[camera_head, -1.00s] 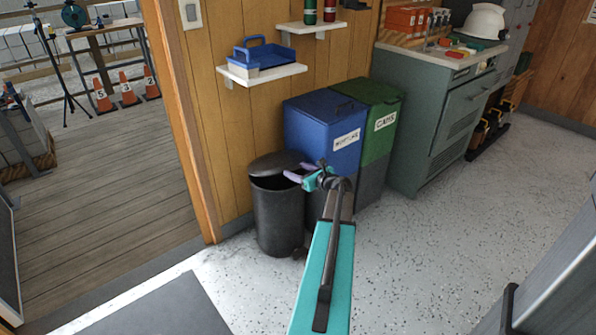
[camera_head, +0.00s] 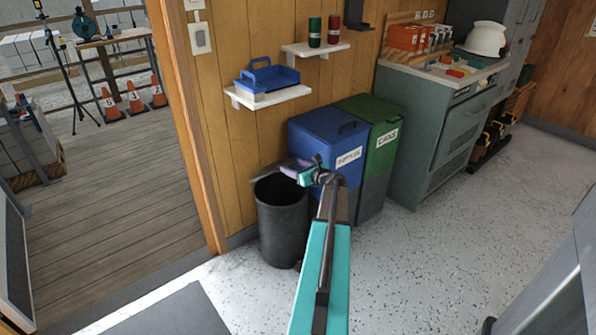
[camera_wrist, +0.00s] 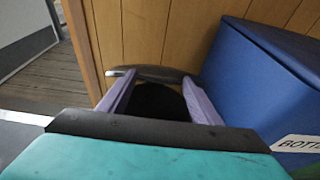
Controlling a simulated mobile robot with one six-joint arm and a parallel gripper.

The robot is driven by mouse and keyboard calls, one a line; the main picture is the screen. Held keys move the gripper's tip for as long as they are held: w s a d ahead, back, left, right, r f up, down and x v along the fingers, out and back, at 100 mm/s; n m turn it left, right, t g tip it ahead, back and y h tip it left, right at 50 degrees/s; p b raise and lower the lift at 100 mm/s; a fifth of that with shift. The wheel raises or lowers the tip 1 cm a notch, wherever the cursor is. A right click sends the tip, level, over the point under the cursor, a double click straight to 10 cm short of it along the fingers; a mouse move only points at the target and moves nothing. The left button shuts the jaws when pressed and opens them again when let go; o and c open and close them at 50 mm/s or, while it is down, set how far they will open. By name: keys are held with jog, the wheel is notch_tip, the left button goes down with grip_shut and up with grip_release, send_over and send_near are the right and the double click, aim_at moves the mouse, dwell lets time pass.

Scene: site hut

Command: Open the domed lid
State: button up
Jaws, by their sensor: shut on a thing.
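The black round bin (camera_head: 283,228) stands on the floor against the wooden wall, with its mouth showing open. Its dark domed lid (camera_head: 270,174) is raised and tilted, seen nearly edge-on above the rim in the head view. My gripper (camera_head: 298,169), with pale purple fingers, is at the right side of the lid and shut on it. In the wrist view my gripper (camera_wrist: 156,86) has its fingers apart with dark material between them. A grey rim of the lid (camera_wrist: 150,72) crosses beyond them. The exact contact is hidden.
A blue bin (camera_head: 322,135) and a green bin labelled CANS (camera_head: 380,137) stand close on the right. A shelf with a blue caddy (camera_head: 266,76) hangs above. A door frame (camera_head: 190,130) is at the left. The speckled floor (camera_head: 430,260) in front is clear.

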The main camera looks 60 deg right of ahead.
jog(key=w+r+p, duration=0.1)
jog(key=w+r, duration=0.1)
jog(key=w+d+r+p, duration=0.1)
jog(key=w+r+p, duration=0.1)
jog(key=w+d+r+p, duration=0.1)
jog(key=w+r, duration=0.1)
jog(key=shift+w+r+p, duration=0.25)
jog(key=shift+r+p, duration=0.05)
jog(key=shift+p, duration=0.05)
jog(key=w+r+p, duration=0.1)
jog(key=w, duration=0.1)
jog(key=w+d+r+p, duration=0.1)
jog(key=w, duration=0.1)
jog(key=w+d+r, duration=0.1)
jog(key=w, duration=0.1)
jog(key=shift+w+d+r+p, duration=0.1)
jog(key=shift+r+p, duration=0.1)
jog(key=shift+p, duration=0.2)
grip_shut()
jog(key=shift+c, duration=0.6)
grip_release()
jog(key=shift+s+a+f+b, duration=0.2)
jog(key=shift+f+b, duration=0.1)
jog(key=shift+f, duration=0.1)
jog(key=o, duration=0.7)
jog(key=shift+s+r, duration=0.1)
jog(key=shift+s, duration=0.1)
jog(key=o, duration=1)
jog(key=shift+c, duration=0.2)
